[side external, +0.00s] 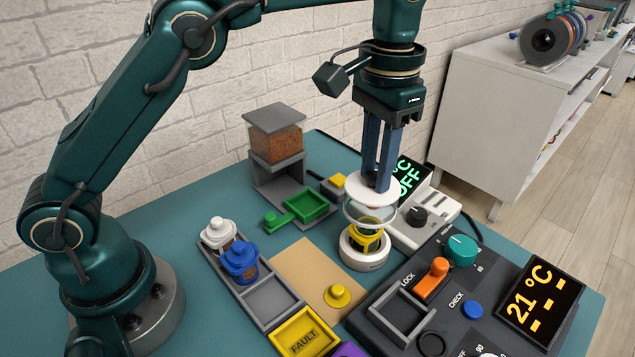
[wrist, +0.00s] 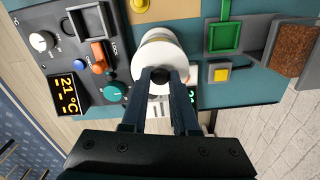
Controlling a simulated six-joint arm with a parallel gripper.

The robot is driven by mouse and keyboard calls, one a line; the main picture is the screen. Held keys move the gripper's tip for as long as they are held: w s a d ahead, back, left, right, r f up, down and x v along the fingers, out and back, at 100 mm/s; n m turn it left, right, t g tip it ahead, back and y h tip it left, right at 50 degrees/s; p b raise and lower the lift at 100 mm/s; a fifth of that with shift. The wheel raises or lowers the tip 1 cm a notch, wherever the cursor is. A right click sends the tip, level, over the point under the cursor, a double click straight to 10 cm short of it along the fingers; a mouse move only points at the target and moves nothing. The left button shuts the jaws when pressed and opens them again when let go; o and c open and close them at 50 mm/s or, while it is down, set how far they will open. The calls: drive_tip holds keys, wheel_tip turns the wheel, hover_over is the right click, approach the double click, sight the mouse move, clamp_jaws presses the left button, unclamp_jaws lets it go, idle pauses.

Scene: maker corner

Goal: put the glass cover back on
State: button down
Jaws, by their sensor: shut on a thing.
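The glass cover (side external: 369,215) is a clear cylinder with a white round top, upright above the white round base (side external: 364,260). The cover hides most of the base there.
The light grey unit with a display and black knob (side external: 417,216) stands close right of the base. A dark control panel (side external: 455,300) is in front. A tray (side external: 268,298) with white and blue-capped jars, a yellow-capped piece (side external: 338,295) and a granule hopper (side external: 276,145) are leftward.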

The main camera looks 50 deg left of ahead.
drive_tip(key=shift+f, duration=3.2)
drive_tip(key=shift+f, duration=0.15)
drive_tip(key=shift+c, duration=0.6)
unclamp_jaws()
drive_tip(key=shift+r, duration=3.5)
drive_tip(key=shift+c, duration=0.3)
clamp_jaws()
